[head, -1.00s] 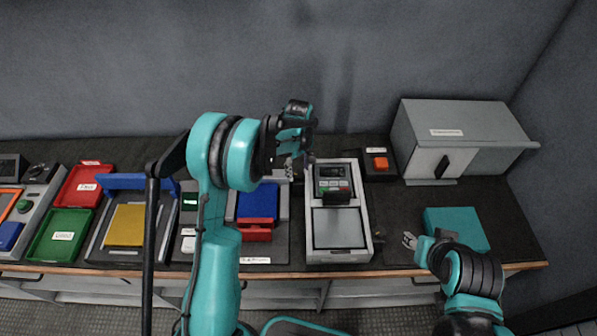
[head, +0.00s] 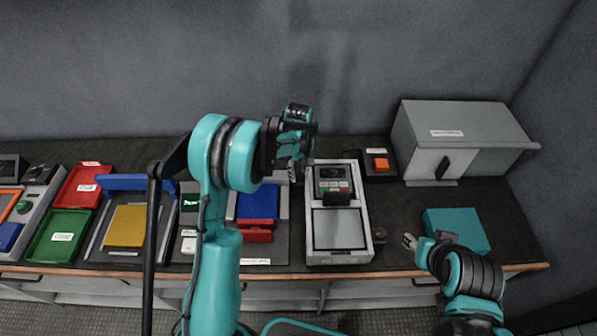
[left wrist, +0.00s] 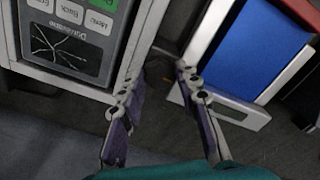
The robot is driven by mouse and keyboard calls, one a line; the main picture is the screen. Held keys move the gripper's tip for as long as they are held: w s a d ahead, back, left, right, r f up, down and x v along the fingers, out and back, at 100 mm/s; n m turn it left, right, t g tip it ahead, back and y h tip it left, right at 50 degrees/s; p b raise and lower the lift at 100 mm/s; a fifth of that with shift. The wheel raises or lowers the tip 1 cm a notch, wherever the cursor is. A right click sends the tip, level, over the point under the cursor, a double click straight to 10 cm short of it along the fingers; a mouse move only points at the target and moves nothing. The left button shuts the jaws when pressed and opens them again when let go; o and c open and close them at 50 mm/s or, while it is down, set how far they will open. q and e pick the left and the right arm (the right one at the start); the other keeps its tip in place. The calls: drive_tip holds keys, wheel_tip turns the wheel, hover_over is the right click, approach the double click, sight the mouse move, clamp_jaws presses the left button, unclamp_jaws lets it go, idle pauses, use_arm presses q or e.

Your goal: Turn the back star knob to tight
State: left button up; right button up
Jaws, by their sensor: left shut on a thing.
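My left gripper (head: 293,172) reaches down just left of the back of a grey device with a screen and keypad (head: 332,180). In the left wrist view, its two fingers (left wrist: 155,82) point down into the narrow dark gap between that device (left wrist: 75,40) and the white-framed blue block (left wrist: 260,45). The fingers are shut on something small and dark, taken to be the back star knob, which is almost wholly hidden. A small dark knob-like piece (head: 378,233) stands at the device's front right. My right gripper (head: 410,241) hangs near the table's front right, its fingers too small to read.
A grey cabinet (head: 480,130) stands at the back right, with an orange-buttoned box (head: 379,165) beside the device. A teal block (head: 460,228) lies close to my right gripper. Red (head: 82,188) and green (head: 60,240) trays are at the left.

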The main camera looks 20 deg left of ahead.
use_arm(q)
drive_tip(key=m+b, duration=0.1)
drive_tip(key=m, duration=0.2)
drive_tip(key=shift+f+m, duration=0.1)
drive_tip(key=shift+m, duration=0.2)
drive_tip(key=m+b, duration=0.1)
drive_tip(key=m, duration=0.3)
drive_tip(key=shift+m, duration=0.3)
drive_tip(key=m+b, duration=0.1)
drive_tip(key=m, duration=0.3)
drive_tip(key=shift+m, duration=2.6)
drive_tip(key=o, duration=1.1)
drive_tip(key=shift+r, duration=0.2)
